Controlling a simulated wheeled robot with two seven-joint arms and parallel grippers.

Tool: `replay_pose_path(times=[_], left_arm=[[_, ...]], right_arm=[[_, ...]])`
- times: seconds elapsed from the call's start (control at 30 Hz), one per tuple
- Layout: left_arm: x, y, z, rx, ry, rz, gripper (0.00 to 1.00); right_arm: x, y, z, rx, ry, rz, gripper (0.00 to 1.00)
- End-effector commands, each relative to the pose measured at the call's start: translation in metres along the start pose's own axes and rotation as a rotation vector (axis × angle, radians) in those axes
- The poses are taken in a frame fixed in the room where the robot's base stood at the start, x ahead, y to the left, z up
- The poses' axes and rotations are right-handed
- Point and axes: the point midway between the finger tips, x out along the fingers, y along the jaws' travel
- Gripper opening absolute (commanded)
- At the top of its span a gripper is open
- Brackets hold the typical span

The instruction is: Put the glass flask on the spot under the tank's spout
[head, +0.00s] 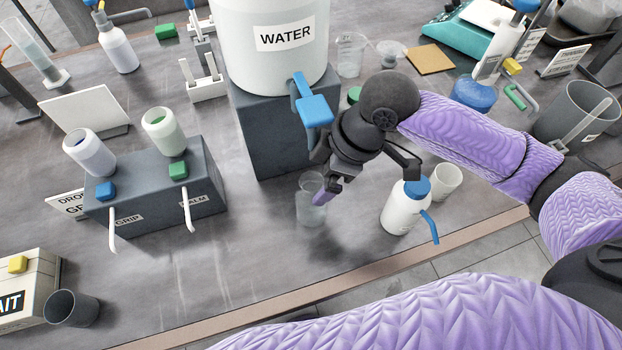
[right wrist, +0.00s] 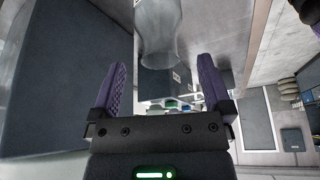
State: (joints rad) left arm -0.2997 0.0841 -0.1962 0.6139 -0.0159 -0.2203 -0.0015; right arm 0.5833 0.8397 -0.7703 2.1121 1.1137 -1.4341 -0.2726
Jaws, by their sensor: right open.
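The clear glass flask (head: 308,207) stands upright on the table in front of the dark block under the white water tank (head: 262,62). The tank's blue tap (head: 314,110) juts out above and behind the flask. I cannot make out a marked spot under the spout. My right gripper (head: 324,192) is open at the flask's right side, one purple fingertip overlapping it in the head view. In the right wrist view the flask (right wrist: 158,28) lies ahead, roughly between the two spread fingers; I see no contact. My left gripper is out of view.
A white wash bottle (head: 399,211) with a blue cap and a white cup (head: 446,181) stand close right of my right gripper. A dark block (head: 215,190) with two levers stands left. The table between that block and the flask is clear.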

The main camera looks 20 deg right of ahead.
Motion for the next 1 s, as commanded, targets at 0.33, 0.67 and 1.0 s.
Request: replay_pose_path(times=[0.33, 0.67, 1.0], left_arm=[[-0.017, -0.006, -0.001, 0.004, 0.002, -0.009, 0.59], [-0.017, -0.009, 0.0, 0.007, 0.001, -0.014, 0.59], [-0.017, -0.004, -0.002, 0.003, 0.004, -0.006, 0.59]], right_arm=[[-0.059, 0.0, 0.0, 0.0, -0.001, 0.0, 1.0], [-0.059, 0.0, 0.0, 0.0, 0.0, -0.001, 1.0], [-0.059, 0.0, 0.0, 0.0, 0.0, -0.001, 1.0]])
